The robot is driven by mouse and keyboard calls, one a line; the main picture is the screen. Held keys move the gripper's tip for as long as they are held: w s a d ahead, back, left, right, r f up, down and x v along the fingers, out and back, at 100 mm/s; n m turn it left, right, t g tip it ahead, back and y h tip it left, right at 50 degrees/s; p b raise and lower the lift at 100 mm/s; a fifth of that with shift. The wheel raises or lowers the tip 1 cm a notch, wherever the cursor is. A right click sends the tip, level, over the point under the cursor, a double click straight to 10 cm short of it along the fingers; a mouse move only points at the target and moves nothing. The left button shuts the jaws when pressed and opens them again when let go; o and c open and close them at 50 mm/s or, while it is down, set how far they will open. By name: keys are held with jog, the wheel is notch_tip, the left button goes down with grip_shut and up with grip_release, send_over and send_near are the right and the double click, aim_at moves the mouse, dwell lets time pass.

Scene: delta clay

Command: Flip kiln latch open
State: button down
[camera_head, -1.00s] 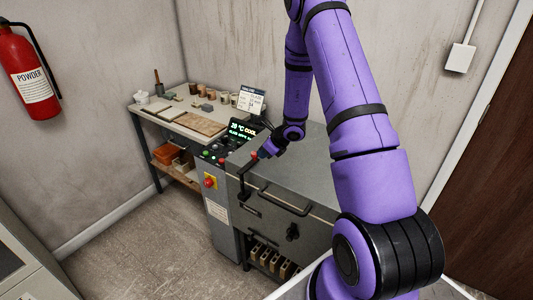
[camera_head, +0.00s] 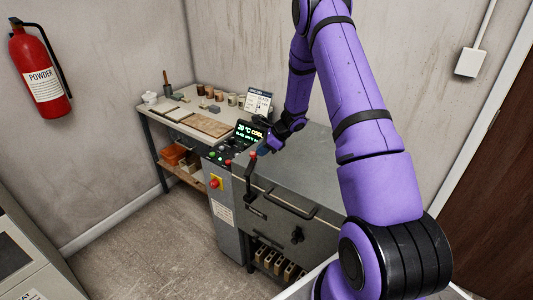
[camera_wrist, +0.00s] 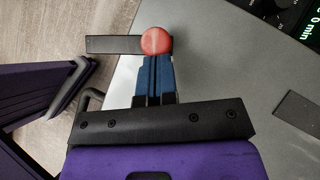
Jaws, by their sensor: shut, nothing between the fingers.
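The kiln (camera_head: 325,190) is a grey box with a flat lid. Its latch is a black lever (camera_head: 249,182) at the front left corner, standing roughly upright with a red ball knob (camera_head: 252,155) on top. My gripper (camera_head: 262,146) is shut and empty, right behind the knob. In the wrist view the closed blue fingertips (camera_wrist: 154,62) reach the near side of the red knob (camera_wrist: 156,41). They look to be touching it, not around it. The dark lever bar (camera_wrist: 112,44) runs left from under the knob.
A control panel (camera_head: 225,155) with a lit display stands left of the lid, above a red emergency button (camera_head: 214,183). A black bar handle (camera_head: 288,208) crosses the kiln front. A workbench (camera_head: 180,138) with pots stands behind left. The floor in front is clear.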

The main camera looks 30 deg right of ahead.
aim_at(235, 162)
jog(key=w+a+n+g, duration=0.1)
jog(key=n, duration=0.1)
jog(key=w+n+g+y, duration=0.1)
jog(key=shift+w+a+n, duration=0.35)
jog(key=shift+w+n, duration=0.05)
jog(key=w+a+n+g, duration=0.2)
jog(key=n, duration=0.1)
jog(key=shift+a+n+g+y, duration=0.2)
jog(key=shift+n+g+y, duration=0.1)
jog(key=shift+g, duration=0.1)
jog(key=a+n+g, duration=0.1)
jog(key=n, duration=0.1)
jog(key=w+a+n+g, duration=0.1)
jog(key=a+n, duration=0.1)
jog(key=shift+a+g, duration=0.1)
jog(key=shift+g, duration=0.3)
jog(key=shift+a+n+g+h, duration=0.65)
jog(key=shift+a+n, duration=0.25)
jog(key=shift+n, duration=0.2)
jog(key=shift+a, duration=0.1)
